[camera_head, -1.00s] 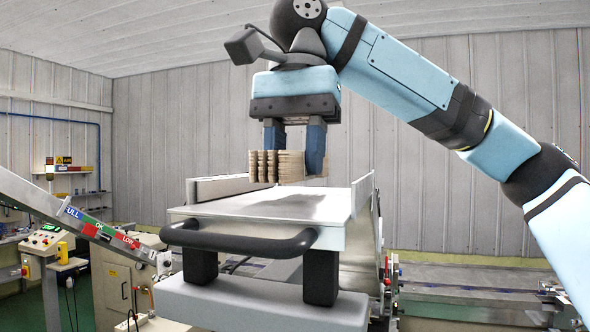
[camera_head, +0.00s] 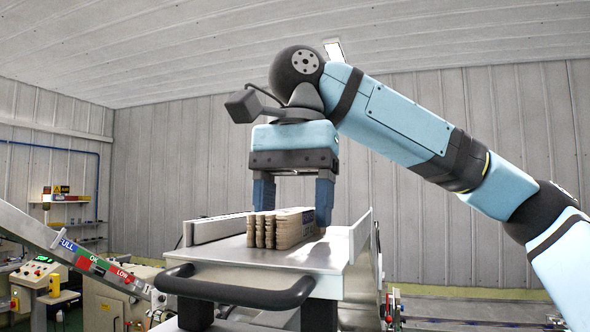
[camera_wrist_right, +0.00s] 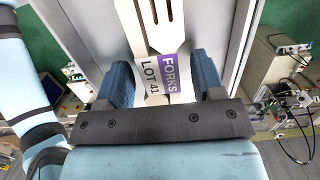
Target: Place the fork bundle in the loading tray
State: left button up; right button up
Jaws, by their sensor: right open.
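The fork bundle (camera_head: 283,228), several light-brown wooden pieces with a band, lies on the metal loading tray (camera_head: 300,258) between its low side walls. My right gripper (camera_head: 293,212) is above and around it, with one blue finger on each side. In the right wrist view the bundle's label (camera_wrist_right: 160,76) reads "FORKS LOT 41", and gaps show between the band and both fingers of the right gripper (camera_wrist_right: 163,85). The right gripper is open. The bundle seems to rest on the tray surface. My left gripper is not in view.
A dark handle bar (camera_head: 235,290) runs along the tray's front edge. A sloped rail with a coloured level scale (camera_head: 95,265) stands at left. A control box (camera_head: 40,270) is at the far left, and a conveyor (camera_head: 470,310) lies behind at right.

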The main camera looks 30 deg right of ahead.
aim_at(297, 209)
notch_tip(297, 209, up, 11)
jog(key=shift+w+d+r, duration=0.2)
jog(key=shift+w+d, duration=0.25)
dwell(0.6)
